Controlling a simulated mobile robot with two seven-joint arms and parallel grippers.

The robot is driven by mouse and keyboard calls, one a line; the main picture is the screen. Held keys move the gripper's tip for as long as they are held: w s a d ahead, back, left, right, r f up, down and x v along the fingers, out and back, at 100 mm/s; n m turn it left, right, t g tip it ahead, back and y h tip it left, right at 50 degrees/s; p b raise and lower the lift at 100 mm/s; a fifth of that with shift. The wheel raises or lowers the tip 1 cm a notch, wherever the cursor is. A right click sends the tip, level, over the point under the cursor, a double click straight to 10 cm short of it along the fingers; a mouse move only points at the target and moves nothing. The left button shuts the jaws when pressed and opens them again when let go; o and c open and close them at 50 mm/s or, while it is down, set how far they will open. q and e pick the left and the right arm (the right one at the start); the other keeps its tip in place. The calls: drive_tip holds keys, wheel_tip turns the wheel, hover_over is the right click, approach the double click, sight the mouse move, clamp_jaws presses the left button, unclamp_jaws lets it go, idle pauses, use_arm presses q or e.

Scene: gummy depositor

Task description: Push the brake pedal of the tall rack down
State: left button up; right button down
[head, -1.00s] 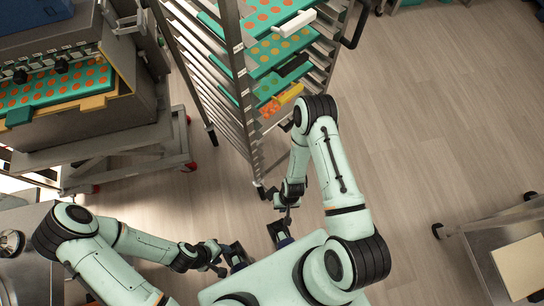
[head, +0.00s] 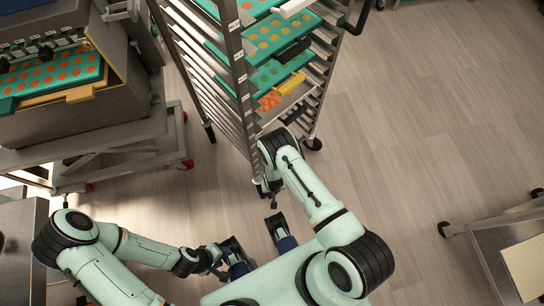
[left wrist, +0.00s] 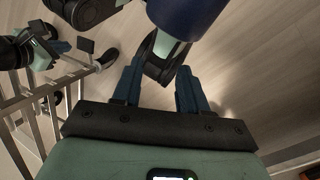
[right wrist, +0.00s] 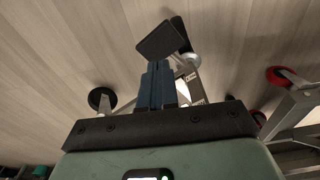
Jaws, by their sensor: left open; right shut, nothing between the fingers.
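The tall rack (head: 239,82) stands at the top middle of the head view. Its brake pedal, a dark square plate (right wrist: 160,42), sits by a caster in the right wrist view; it also shows in the left wrist view (left wrist: 86,45). My right gripper (right wrist: 159,65) is shut and empty, its fingertips beside the pedal's near edge in the picture; I cannot tell whether they touch. In the head view my right arm hides most of that gripper. My left gripper (head: 219,265) is open and empty, low and left of the rack's foot; its spread fingers show in the left wrist view (left wrist: 157,88).
The rack holds teal trays (head: 270,75) of gummies and a yellow-handled item (head: 290,84). A machine on a wheeled stand (head: 130,140) is at left, with a red caster (right wrist: 280,76) near the rack. A steel cart (head: 500,250) is at right. Floor between is clear.

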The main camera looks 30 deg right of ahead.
wheel_tip(320, 180, down, 6)
drive_tip(key=b, duration=0.4)
drive_tip(key=shift+w, duration=0.15)
use_arm(q)
drive_tip(key=shift+t, duration=0.5)
drive_tip(key=f, duration=0.1)
drive_tip(key=w+f, duration=0.1)
drive_tip(key=f, duration=0.1)
drive_tip(key=w+f, duration=0.1)
drive_tip(key=shift+w+a+f+b, duration=0.15)
drive_tip(key=shift+a+f+b, duration=0.05)
drive_tip(key=shift+b, duration=0.15)
use_arm(e)
drive_tip(key=shift+w+f, duration=0.1)
drive_tip(key=shift+f, duration=0.25)
